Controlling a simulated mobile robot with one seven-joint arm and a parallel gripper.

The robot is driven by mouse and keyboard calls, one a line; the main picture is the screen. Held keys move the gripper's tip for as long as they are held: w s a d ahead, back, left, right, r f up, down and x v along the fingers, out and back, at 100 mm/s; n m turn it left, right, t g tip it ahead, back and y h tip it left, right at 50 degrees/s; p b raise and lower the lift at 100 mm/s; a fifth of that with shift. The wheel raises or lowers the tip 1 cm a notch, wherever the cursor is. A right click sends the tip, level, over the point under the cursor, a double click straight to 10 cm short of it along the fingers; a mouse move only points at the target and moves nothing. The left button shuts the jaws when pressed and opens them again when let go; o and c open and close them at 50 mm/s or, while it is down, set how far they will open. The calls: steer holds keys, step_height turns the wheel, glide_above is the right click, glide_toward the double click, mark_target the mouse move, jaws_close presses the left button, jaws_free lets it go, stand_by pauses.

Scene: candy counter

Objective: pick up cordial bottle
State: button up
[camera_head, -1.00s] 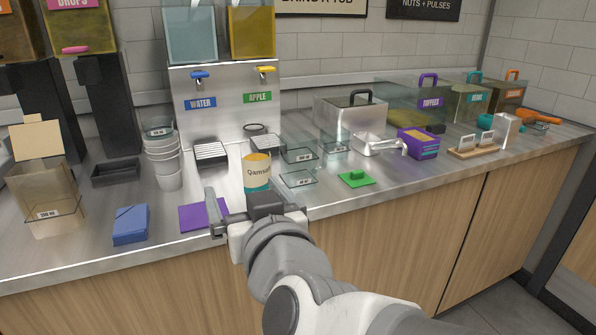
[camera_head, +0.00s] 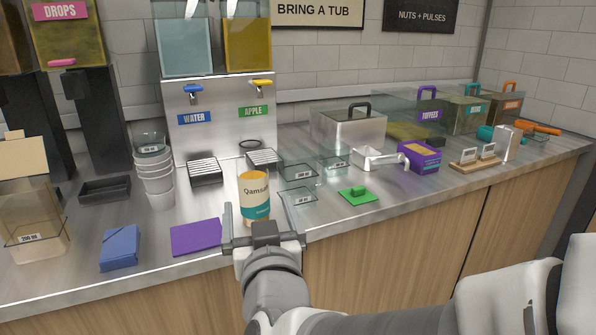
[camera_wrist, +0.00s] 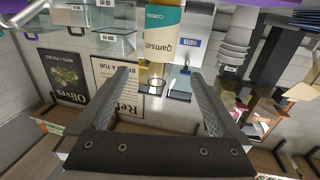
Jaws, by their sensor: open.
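The cordial bottle (camera_head: 254,196) stands upright on the steel counter, with a cream, yellow and teal label reading "Qamsar". My gripper (camera_head: 262,220) is open in front of it at the counter's front edge, its fingers pointing toward the bottle on either side. In the wrist view the bottle (camera_wrist: 160,45) appears upside down, ahead of and between the open fingers of my gripper (camera_wrist: 160,82). I cannot tell whether the fingertips reach past the bottle's near side. Nothing is held.
A purple mat (camera_head: 197,237) and blue box (camera_head: 119,247) lie left of the bottle. Stacked cups (camera_head: 154,172) stand behind left. A clear tray (camera_head: 299,196) sits close on the right, then a green pad (camera_head: 358,195). The drink dispenser (camera_head: 222,125) stands behind.

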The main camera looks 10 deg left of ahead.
mark_target(254, 181)
steer(key=p+x, duration=0.6)
steer(key=shift+w, duration=0.15)
steer(key=shift+b+x, duration=0.3)
steer(key=shift+x, duration=2.75)
jaws_close()
steer(key=shift+r, duration=0.15)
